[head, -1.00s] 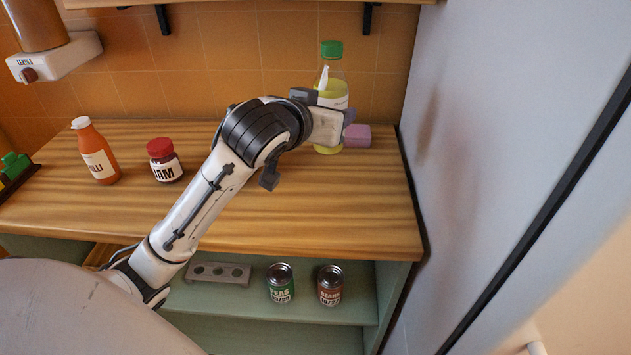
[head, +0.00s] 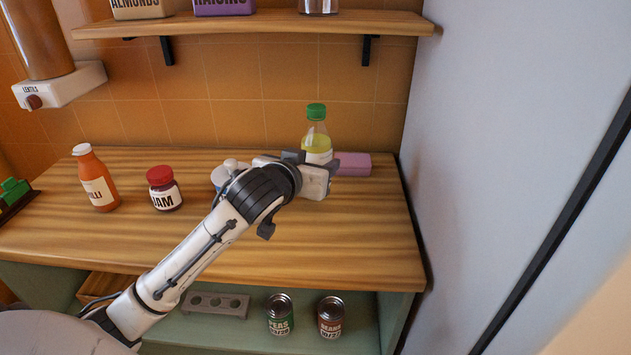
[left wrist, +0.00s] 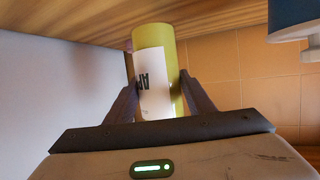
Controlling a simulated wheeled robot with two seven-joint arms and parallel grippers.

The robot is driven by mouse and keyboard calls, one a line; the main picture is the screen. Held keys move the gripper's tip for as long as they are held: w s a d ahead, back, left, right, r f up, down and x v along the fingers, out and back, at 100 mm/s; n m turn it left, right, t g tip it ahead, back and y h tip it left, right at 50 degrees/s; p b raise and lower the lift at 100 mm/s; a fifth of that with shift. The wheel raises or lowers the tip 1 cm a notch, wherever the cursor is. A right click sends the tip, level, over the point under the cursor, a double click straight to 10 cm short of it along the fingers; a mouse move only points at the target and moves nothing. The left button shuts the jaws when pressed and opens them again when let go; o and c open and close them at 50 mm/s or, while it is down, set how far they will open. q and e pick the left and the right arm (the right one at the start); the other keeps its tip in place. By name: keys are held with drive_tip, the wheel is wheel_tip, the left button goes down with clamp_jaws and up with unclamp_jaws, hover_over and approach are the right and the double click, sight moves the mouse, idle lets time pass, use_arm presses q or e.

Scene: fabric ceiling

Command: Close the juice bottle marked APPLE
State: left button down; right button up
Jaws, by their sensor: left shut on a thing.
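The juice bottle (head: 317,143) is clear with yellow-green juice, a white label and a green cap (head: 316,111) at its top. It stands upright near the back right of the counter. My left gripper (head: 325,172) is shut on its body; the arm hides its lower part in the head view. In the left wrist view, the bottle (left wrist: 172,55) appears upside down between both fingers, with label letters starting with "A" partly visible. The cap is outside that view. I cannot tell whether the bottle's base touches the counter, or how tightly the cap sits. My right gripper is not in view.
A pink block (head: 353,164) lies just right of the bottle. A blue and white object (head: 219,176) is partly behind my arm. A jam jar (head: 164,188) and chilli bottle (head: 97,180) stand left. The wall shelf (head: 260,22) overhangs; a grey panel (head: 480,130) bounds the right.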

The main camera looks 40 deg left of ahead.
use_arm(q)
drive_tip(key=shift+r, duration=0.1)
drive_tip(key=shift+f, duration=1.85)
drive_tip(key=shift+f, duration=0.15)
drive_tip(key=c, duration=0.8)
unclamp_jaws()
drive_tip(key=shift+f, duration=0.1)
drive_tip(key=shift+c, duration=0.2)
drive_tip(key=shift+s+r, duration=0.15)
drive_tip(key=shift+r, duration=0.05)
drive_tip(key=v, duration=1.1)
drive_tip(key=shift+s, duration=0.4)
